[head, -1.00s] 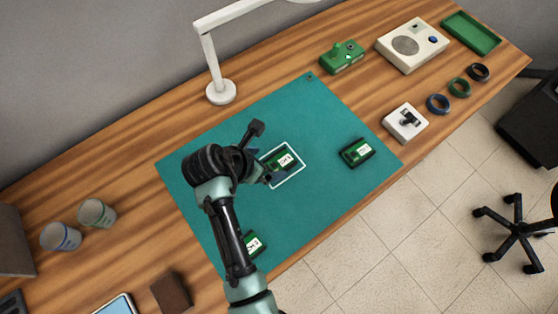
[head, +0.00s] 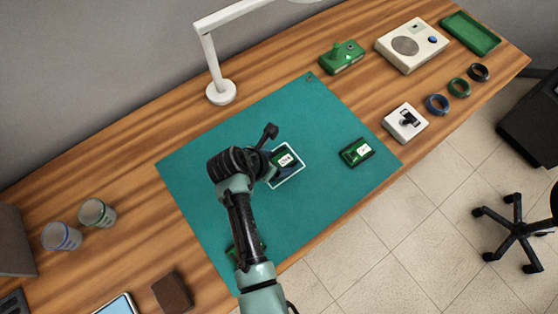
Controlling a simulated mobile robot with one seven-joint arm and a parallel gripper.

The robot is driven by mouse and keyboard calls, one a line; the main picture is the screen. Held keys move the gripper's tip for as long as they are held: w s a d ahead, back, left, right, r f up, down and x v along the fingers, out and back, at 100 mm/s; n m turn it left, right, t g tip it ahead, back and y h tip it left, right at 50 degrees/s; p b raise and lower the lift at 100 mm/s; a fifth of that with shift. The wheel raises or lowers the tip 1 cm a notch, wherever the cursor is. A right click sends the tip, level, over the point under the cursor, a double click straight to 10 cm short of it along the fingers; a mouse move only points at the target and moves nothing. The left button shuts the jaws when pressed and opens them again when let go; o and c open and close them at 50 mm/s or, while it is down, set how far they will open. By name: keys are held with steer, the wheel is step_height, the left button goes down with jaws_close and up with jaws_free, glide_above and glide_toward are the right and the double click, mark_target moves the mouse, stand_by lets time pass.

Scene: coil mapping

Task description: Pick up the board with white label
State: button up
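A green board with a white label (head: 286,160) is at the white-outlined square on the teal mat (head: 330,115); my gripper covers part of it. A second green board with a white label (head: 357,152) lies on the mat to the right, clear of my arm. A third board (head: 234,254) lies near the front left of the mat, mostly hidden behind my arm, its label not visible. My black gripper (head: 271,168) is at the left side of the board in the square. I cannot tell whether its fingers are apart or closed on that board.
A white lamp (head: 221,92) stands behind the mat. A white fixture (head: 405,123), several dark rings (head: 437,104), a cream box (head: 411,45), a green device (head: 342,57) and a green tray (head: 470,33) are right. Two cups (head: 97,213) stand left.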

steer(key=c, duration=0.9)
steer(key=shift+o, duration=0.2)
steer(key=shift+r, duration=0.1)
